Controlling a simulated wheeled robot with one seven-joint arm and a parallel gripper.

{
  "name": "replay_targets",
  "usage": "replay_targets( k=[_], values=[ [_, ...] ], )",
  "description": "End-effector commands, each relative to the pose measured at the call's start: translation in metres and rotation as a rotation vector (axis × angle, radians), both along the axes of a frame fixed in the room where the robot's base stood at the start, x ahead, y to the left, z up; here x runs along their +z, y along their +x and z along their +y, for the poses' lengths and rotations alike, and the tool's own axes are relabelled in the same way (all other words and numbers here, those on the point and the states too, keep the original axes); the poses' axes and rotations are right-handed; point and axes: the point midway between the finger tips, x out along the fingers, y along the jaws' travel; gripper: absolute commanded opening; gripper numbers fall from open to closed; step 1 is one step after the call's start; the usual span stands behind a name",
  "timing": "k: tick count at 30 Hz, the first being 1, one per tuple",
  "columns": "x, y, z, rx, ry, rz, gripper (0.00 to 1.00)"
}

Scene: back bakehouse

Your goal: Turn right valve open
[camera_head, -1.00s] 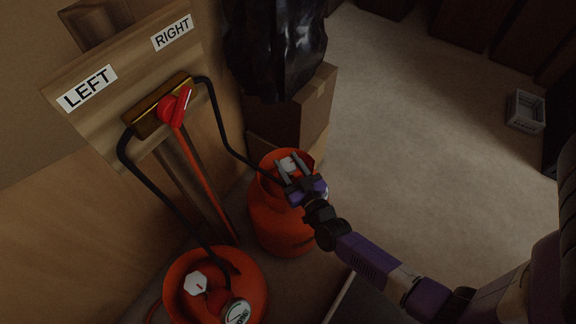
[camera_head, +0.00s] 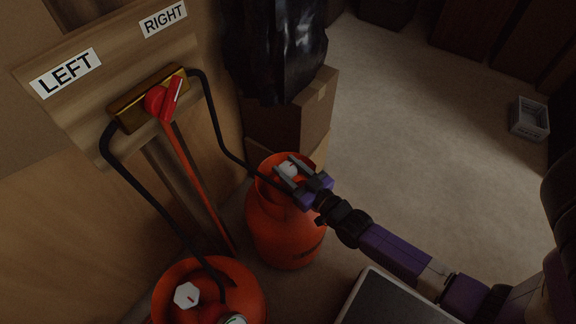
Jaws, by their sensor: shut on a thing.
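The right gas cylinder (camera_head: 285,228) is orange and stands on the floor below the RIGHT sign (camera_head: 163,18). Its white valve knob (camera_head: 289,171) sits inside the collar at the top, partly hidden by the fingers. My gripper (camera_head: 284,166) reaches in from the lower right, and its two grey fingers are shut on this knob. The knob's pointer cannot be read clearly. The left orange cylinder (camera_head: 240,283) stands nearer, with a white knob (camera_head: 187,296) bearing a red mark.
A brass manifold (camera_head: 128,115) with a red lever (camera_head: 172,95) is on the wooden board (camera_head: 85,115). A black hose (camera_head: 217,132) runs down to the right cylinder. A cardboard box (camera_head: 280,127) under a black bag (camera_head: 275,45) stands behind.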

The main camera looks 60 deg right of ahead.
Motion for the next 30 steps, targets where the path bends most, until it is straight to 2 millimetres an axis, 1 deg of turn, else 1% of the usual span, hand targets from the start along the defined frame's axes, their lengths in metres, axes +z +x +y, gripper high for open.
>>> replay_targets(
  k=[3,4,7,16,19,23,30],
  values=[
    [0.001,0.001,0.001,0.000,0.002,-0.002,0.02],
    [0.001,0.001,0.001,0.000,0.002,-0.002,0.44],
    [0.001,0.001,0.001,0.000,0.002,-0.002,0.64],
    [0.000,0.000,0.000,0.000,0.001,-0.001,0.64],
    [0.001,-0.005,0.001,-0.001,0.000,0.000,0.64],
    [0.001,-0.022,0.004,-0.002,-0.001,0.001,0.64],
    [0.002,-0.060,0.013,-0.002,0.001,0.001,0.64]
  ],
)
